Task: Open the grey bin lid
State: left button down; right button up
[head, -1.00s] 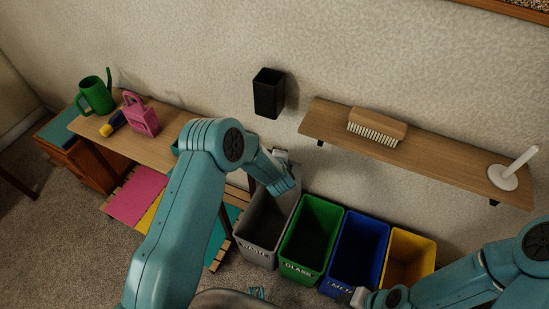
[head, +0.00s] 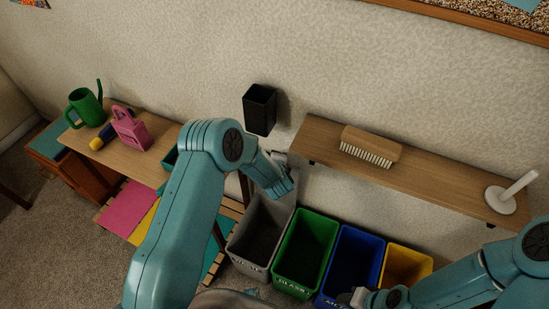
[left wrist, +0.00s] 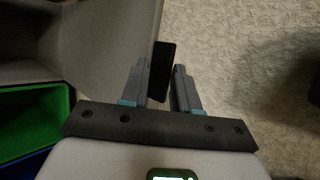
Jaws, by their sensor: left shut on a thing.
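The grey bin (head: 236,257) stands at the left end of the bin row, its mouth open and its dark inside showing. A grey panel, seemingly its lid (left wrist: 138,28), shows beside my fingers in the left wrist view. In the head view my left wrist covers most of the bin's back. My left gripper (left wrist: 161,66) has a dark narrow piece between its fingers, seemingly the lid's handle. My right gripper (head: 356,297) is low in front of the blue bin; its fingers are too small to read.
Green (head: 307,225), blue (head: 357,236) and yellow (head: 407,252) bins stand open to the right. A wooden shelf (head: 425,170) holds a brush (head: 370,145) and a white holder. A black box (head: 260,110) hangs on the wall. A bench (head: 152,165) stands left.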

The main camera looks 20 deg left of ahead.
pick_arm(q)
jog(key=shift+w+r, duration=0.2)
jog(key=shift+w, duration=0.05)
jog(key=c, duration=1.2)
grip_release()
jog(key=shift+c, duration=0.2)
jog(key=shift+d, duration=0.1)
jog(key=v, duration=1.6)
jog(key=shift+s+p, duration=0.3)
jog(key=shift+p, duration=0.1)
jog(key=shift+f, duration=0.1)
